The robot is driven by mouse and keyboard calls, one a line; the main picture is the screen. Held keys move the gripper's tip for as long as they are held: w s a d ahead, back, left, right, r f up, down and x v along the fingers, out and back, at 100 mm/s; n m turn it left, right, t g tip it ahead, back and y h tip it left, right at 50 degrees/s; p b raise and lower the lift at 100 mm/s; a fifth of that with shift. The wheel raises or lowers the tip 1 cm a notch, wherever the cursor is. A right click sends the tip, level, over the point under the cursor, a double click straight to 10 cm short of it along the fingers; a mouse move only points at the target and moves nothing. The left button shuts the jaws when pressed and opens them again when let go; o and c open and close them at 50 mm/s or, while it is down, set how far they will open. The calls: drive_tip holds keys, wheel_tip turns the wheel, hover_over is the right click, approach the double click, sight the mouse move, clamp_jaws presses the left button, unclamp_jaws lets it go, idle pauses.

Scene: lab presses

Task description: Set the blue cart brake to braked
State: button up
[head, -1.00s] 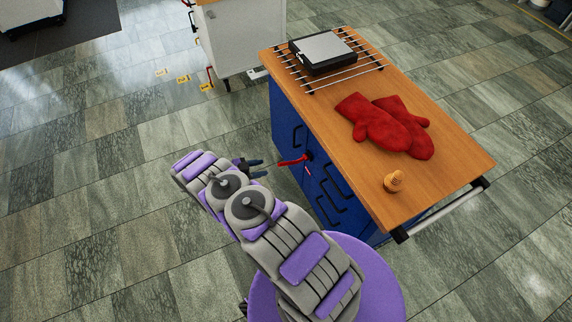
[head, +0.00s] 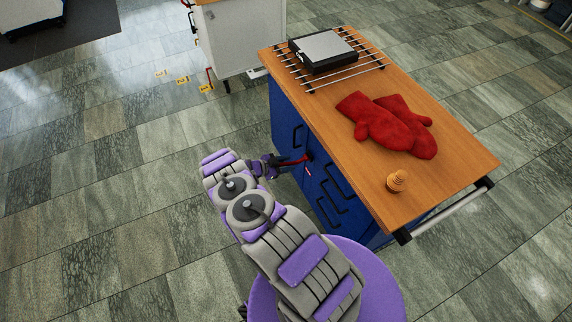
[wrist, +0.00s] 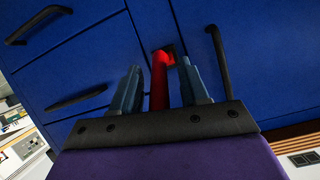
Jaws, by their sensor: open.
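The blue cart (head: 318,188) stands right of my arm, with a wooden top and dark drawer handles on its blue side. A red brake lever (head: 294,161) sticks out from that side toward my gripper (head: 274,166). In the wrist view the red lever (wrist: 159,82) runs between the two fingers of my gripper (wrist: 160,85), its base at a dark square mount on the blue front (wrist: 75,55). The fingers are open on either side of it, with a gap showing at least on the left. The lever's near end is hidden behind the gripper body.
On the cart top (head: 440,165) lie red oven mitts (head: 395,125), a dark device with a grey lid (head: 323,50) on a metal rack, and a small wooden knob-like object (head: 397,181). A white cabinet (head: 243,40) stands behind.

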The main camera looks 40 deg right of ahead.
drive_tip(key=shift+c, duration=0.2)
clamp_jaws()
idle(0.4)
